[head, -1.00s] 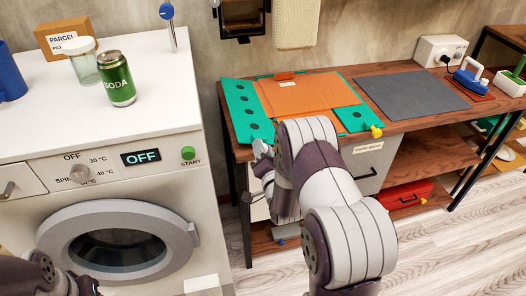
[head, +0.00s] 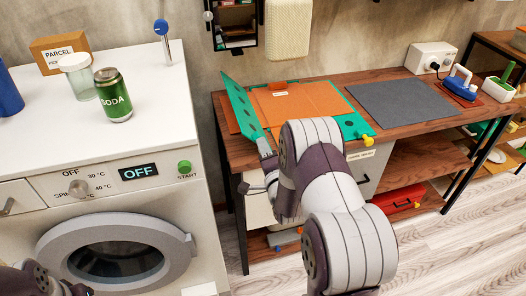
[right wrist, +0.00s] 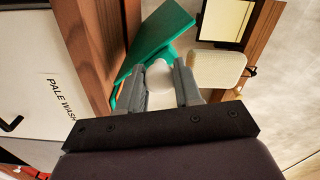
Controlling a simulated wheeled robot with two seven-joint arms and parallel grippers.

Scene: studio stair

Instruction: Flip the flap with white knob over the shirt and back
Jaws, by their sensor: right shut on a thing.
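The green flap (head: 241,108) with round holes stands tilted up at the left side of the folding board. My right gripper (right wrist: 160,88) is shut on its white knob (right wrist: 158,73), seen between the fingers in the right wrist view. In the head view the right gripper (head: 268,160) is at the flap's lower front end, partly hidden by my arm. The orange shirt (head: 305,106) lies flat on the green board (head: 352,127). Only a dark part of my left arm shows at the bottom left; its gripper is out of view.
A yellow knob (head: 367,140) sits at the board's front right corner. A grey mat (head: 393,102) lies to the right on the wooden table. The washing machine (head: 100,150), with a soda can (head: 113,96) on top, stands left. Below the table is a red box (head: 398,200).

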